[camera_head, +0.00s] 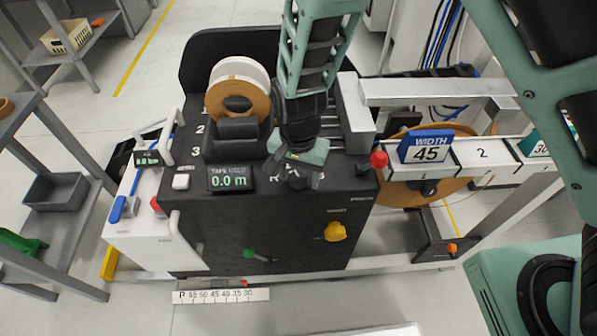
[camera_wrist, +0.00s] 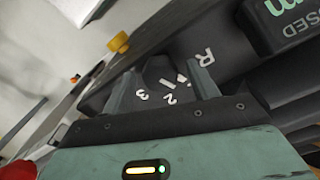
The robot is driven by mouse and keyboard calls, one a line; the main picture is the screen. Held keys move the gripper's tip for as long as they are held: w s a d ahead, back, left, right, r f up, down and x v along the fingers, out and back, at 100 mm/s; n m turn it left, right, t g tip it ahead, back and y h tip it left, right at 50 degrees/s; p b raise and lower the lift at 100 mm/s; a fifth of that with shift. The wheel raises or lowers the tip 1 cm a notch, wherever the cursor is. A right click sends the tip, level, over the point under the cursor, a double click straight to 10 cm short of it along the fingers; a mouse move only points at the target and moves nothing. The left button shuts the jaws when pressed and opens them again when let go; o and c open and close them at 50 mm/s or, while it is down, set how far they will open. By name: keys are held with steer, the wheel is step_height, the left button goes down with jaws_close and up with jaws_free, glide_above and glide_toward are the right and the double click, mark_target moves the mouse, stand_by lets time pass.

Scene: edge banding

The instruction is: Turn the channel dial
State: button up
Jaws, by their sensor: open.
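The channel dial (camera_wrist: 160,72) is a dark knob on the black machine's top, seen in the wrist view between my open fingers. White marks R, 2 and 3 stand around it. A short white line shows near its right side, between R and 2; I cannot tell for certain which mark it points to. My gripper (camera_wrist: 160,80) is open, one finger on each side of the dial; contact is unclear. In the head view my gripper (camera_head: 298,172) is over the machine's front top edge and hides most of the dial.
The black machine (camera_head: 290,230) bears a tape display (camera_head: 231,178) reading 0.0 m, a tape roll (camera_head: 238,90), a yellow knob (camera_head: 335,232) and a green lever (camera_head: 255,254). A red button (camera_head: 379,160) and blue WIDTH 45 sign (camera_head: 426,146) stand to the right.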

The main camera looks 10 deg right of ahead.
steer(key=c, duration=1)
steer(key=n, duration=0.3)
steer(key=shift+n+p, duration=0.35)
steer(key=shift+n, duration=2.55)
steer(key=o, duration=1)
